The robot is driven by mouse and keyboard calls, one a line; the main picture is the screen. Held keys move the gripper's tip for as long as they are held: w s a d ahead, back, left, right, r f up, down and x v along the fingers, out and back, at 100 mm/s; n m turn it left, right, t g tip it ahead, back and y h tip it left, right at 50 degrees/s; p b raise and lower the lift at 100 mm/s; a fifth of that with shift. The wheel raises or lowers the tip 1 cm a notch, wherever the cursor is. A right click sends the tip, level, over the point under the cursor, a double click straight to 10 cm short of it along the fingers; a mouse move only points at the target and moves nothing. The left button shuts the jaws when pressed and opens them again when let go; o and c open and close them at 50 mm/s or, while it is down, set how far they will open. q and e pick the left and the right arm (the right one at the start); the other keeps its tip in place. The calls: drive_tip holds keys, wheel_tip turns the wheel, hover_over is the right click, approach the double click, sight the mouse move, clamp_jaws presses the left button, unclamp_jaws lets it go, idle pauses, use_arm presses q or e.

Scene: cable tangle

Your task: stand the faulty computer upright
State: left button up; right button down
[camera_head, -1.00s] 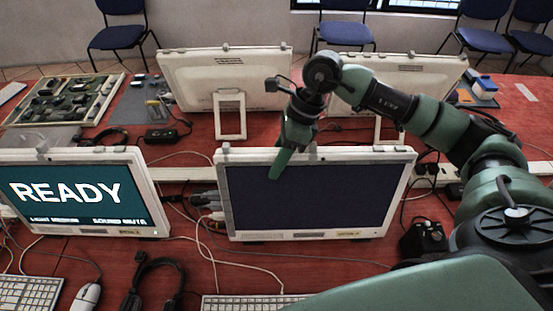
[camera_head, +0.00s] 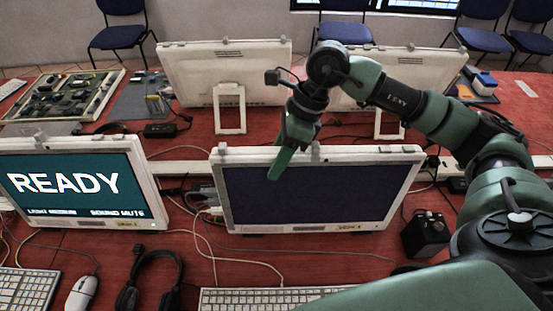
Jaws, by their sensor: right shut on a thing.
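The computer with a dark, blank screen (camera_head: 310,198) stands at the centre of the red table; I take it for the faulty one. Its white frame is wider at the top than at the bottom, so its top seems to lean toward me. My right gripper (camera_head: 292,155) reaches over the top edge near its left part and is shut on it, with a green finger hanging in front of the screen. The grip behind the frame is hidden. My left gripper is out of view.
A computer showing READY (camera_head: 70,185) stands close on the left. A keyboard (camera_head: 260,299), headset (camera_head: 150,285), mouse (camera_head: 82,291) and loose cables lie in front. A black box (camera_head: 426,236) stands at the right. White computers (camera_head: 225,75) face away behind.

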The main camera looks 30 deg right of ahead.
drive_tip(key=shift+s+a+f, duration=0.15)
drive_tip(key=shift+s+f, duration=0.05)
drive_tip(key=shift+s, duration=0.1)
drive_tip(key=c, duration=0.9)
unclamp_jaws()
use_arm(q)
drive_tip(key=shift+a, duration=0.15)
use_arm(e)
drive_tip(key=shift+s+r, duration=0.1)
drive_tip(key=shift+w, duration=0.2)
drive_tip(key=shift+r, duration=0.1)
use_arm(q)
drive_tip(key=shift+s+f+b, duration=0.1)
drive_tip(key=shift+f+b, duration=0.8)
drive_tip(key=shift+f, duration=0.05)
use_arm(e)
drive_tip(key=shift+v, duration=3.85)
